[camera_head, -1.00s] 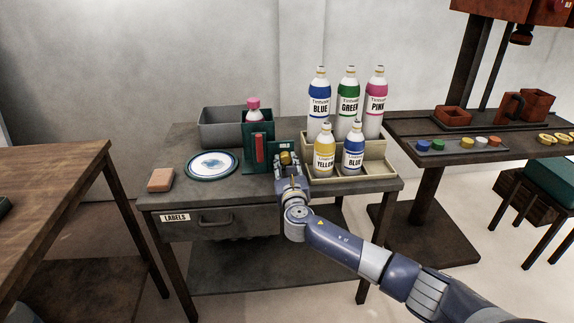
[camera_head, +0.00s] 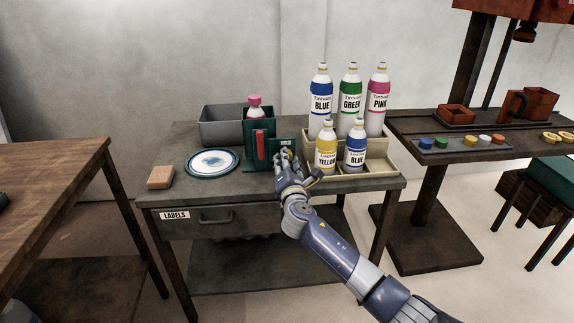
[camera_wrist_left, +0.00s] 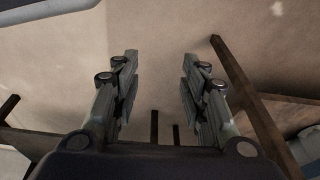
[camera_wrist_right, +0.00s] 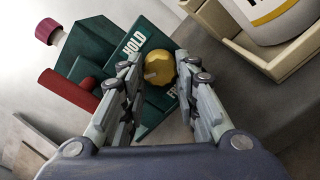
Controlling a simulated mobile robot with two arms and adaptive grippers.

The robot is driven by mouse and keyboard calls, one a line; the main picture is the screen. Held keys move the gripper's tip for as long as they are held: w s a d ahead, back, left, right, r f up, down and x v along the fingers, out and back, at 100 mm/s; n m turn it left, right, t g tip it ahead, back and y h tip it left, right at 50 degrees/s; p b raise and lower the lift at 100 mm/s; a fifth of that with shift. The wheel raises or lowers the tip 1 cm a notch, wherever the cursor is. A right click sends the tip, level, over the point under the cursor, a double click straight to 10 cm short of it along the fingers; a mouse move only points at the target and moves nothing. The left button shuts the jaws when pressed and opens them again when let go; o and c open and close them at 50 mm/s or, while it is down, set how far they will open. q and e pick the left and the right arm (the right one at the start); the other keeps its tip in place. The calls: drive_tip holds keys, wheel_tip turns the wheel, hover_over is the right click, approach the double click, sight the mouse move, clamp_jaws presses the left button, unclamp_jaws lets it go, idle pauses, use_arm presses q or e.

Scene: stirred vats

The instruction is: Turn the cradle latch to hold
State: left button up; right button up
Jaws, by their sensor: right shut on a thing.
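The green cradle (camera_head: 256,150) stands on the grey bench with a red bar (camera_head: 260,145) on its front and a pink-capped bottle (camera_head: 254,106) in it. The right wrist view shows its green panel, marked HOLD (camera_wrist_right: 134,43) at the upper end and a partly hidden word starting with F at the lower end. A round yellow latch knob (camera_wrist_right: 160,68) sits between the two words. My right gripper (camera_head: 285,160) is at the panel, its fingers shut on the knob from both sides. My left gripper (camera_wrist_left: 158,65) is open and empty, seen only in its wrist view.
Yellow (camera_head: 326,150) and blue (camera_head: 355,150) bottles stand in a beige tray (camera_head: 375,167) close right of my right gripper, with taller bottles behind. A plate (camera_head: 212,162), a sponge (camera_head: 160,177) and a grey bin (camera_head: 220,128) lie to the left.

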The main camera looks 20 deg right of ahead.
drive_tip(key=m, duration=0.2)
drive_tip(key=shift+f+m+b, duration=0.1)
drive_tip(key=shift+m+b, duration=0.25)
drive_tip(key=shift+m, duration=0.05)
drive_tip(key=m+b, duration=0.1)
drive_tip(key=m, duration=0.2)
drive_tip(key=shift+a+m, duration=0.1)
drive_tip(key=shift+m, duration=0.2)
use_arm(q)
drive_tip(key=w+v, duration=0.2)
drive_tip(key=v, duration=0.7)
drive_tip(key=shift+w+r+t+b, duration=0.25)
drive_tip(key=shift+t+b, duration=0.05)
drive_tip(key=shift+b, duration=0.1)
use_arm(e)
drive_tip(key=m, duration=0.5)
drive_tip(key=shift+r, duration=0.2)
use_arm(q)
drive_tip(key=shift+r, duration=0.2)
use_arm(e)
drive_tip(key=o, duration=1.1)
drive_tip(key=shift+c, duration=0.2)
use_arm(q)
drive_tip(key=shift+s, duration=0.1)
use_arm(e)
drive_tip(key=v, duration=1.2)
